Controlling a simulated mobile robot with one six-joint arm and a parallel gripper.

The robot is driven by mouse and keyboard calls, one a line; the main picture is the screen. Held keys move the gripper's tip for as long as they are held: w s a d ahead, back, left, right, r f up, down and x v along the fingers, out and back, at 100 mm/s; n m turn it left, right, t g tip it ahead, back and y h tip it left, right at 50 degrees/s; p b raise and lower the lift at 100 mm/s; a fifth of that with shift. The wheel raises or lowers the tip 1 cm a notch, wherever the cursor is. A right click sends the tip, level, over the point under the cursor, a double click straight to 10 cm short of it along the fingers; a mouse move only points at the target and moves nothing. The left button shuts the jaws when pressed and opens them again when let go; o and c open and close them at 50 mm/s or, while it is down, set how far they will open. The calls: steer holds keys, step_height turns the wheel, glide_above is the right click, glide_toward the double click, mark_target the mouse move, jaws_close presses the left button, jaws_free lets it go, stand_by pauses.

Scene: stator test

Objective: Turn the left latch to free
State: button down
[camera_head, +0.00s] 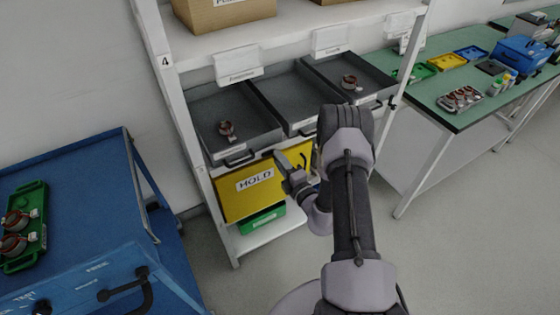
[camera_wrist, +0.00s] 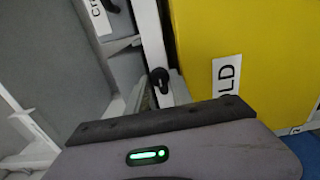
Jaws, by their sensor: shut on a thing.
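The yellow panel (camera_head: 236,203) marked HOLD hangs below the drawers of the white rack. It also fills the right of the wrist view (camera_wrist: 265,50). My gripper (camera_head: 280,160) is at the upper edge of this panel, right of its label. It is shut on a small part there, which I take for the left latch.
A blue cart (camera_head: 85,215) stands at left, a green-topped bench (camera_head: 440,90) at right. The floor between is open.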

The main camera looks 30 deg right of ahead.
stand_by(0.3)
steer(key=c, duration=1.2)
jaws_free()
steer(key=shift+o, duration=0.2)
steer(key=s+p, duration=0.2)
steer(key=s, duration=1.5)
steer(key=shift+s+d+p, duration=0.25)
steer(key=shift+p, duration=0.15)
